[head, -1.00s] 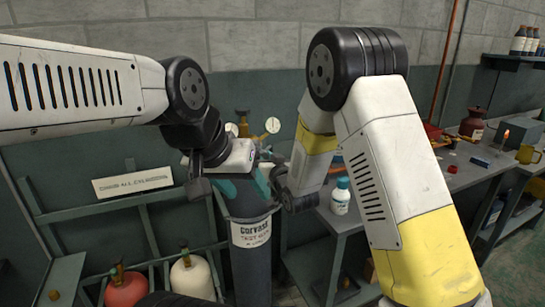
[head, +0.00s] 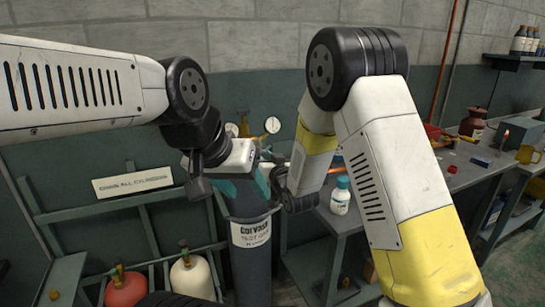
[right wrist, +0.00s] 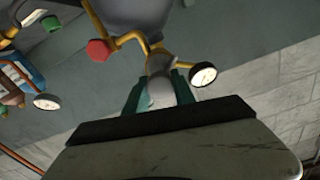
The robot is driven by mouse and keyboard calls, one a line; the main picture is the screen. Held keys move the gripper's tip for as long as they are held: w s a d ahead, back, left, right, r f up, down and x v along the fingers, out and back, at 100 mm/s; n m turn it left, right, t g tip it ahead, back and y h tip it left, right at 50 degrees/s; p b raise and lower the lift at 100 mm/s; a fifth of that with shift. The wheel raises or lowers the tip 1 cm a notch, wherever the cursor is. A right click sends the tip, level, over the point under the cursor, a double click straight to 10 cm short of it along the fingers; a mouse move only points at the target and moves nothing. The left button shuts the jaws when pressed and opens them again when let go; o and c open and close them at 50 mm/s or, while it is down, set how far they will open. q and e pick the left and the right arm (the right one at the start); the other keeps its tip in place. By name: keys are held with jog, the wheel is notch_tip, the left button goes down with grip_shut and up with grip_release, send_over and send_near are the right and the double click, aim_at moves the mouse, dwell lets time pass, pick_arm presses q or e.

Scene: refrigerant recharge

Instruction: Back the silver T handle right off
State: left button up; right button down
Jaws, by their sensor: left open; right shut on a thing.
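The silver T handle (right wrist: 160,92) appears in the right wrist view as a grey, rounded piece between two teal fingers. My right gripper (right wrist: 160,78) is shut on it; the fingers hide part of its outline. In the head view the handle is hidden behind my arms. My left gripper (head: 246,188) is open, with teal fingers at the top of a dark grey cylinder (head: 253,275). I cannot tell whether they touch the cylinder. Brass pipework (right wrist: 130,38) with a red hexagonal knob (right wrist: 98,50) lies close beside the handle.
One round gauge (right wrist: 204,75) is close to the right fingers, another (right wrist: 46,102) farther left. A white bottle with a blue cap (head: 340,197) stands on the bench's near edge. Red (head: 126,290) and cream (head: 192,278) cylinders stand at lower left. The bench at right is cluttered.

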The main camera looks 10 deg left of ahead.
jog(key=c, duration=1.1)
grip_release()
jog(key=shift+o, duration=0.2)
jog(key=v, duration=0.7)
jog(key=shift+s+d, duration=0.25)
jog(key=shift+s, duration=0.1)
